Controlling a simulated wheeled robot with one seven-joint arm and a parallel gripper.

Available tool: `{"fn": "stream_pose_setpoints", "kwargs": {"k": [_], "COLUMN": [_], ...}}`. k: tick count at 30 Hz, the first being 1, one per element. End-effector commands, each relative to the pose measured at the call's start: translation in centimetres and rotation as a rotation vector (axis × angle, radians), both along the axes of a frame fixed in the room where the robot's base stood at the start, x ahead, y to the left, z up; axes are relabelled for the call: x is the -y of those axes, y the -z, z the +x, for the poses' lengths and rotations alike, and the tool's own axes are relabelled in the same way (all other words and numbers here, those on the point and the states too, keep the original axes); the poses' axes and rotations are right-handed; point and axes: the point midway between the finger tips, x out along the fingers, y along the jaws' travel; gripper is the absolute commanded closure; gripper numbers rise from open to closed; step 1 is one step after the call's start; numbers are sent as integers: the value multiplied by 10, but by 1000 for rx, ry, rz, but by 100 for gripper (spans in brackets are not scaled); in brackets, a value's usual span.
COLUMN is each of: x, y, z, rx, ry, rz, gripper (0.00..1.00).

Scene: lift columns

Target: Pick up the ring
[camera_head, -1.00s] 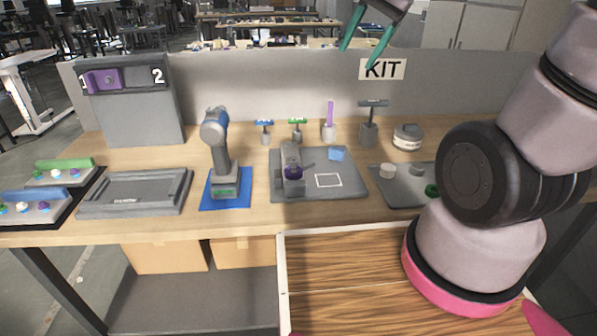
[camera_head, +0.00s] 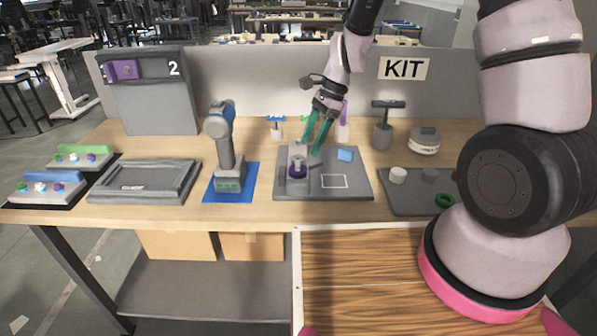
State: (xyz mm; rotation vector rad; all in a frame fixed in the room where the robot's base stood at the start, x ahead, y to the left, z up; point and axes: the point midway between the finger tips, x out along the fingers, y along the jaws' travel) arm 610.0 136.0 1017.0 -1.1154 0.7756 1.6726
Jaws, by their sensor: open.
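A green ring (camera_head: 445,200) lies on the grey tray (camera_head: 400,207) at the right, close to my arm's base. My gripper (camera_head: 310,147), with teal fingers, is open and points down at the back of that mat, just behind and right of the purple part. It looks empty. Whether its fingertips touch the fixture cannot be told. The green ring is well to the gripper's right and nearer the front.
A power drill (camera_head: 224,150) stands on a blue mat to the left. Round grey pieces (camera_head: 398,175) sit on the right tray. A T-handled tool (camera_head: 382,125) and a round tin (camera_head: 424,141) stand behind it.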

Motion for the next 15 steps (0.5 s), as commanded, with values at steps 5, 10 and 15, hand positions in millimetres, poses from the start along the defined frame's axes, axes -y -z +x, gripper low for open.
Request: {"fn": "stream_pose_setpoints", "kwargs": {"k": [5, 10, 15], "x": [-6, -12, -21], "y": [17, 33, 56], "z": [-2, -6, -10], "rx": [0, -2, -2], "ry": [0, 0, 0], "rz": [0, -1, 0], "gripper": [32, 32, 32]}}
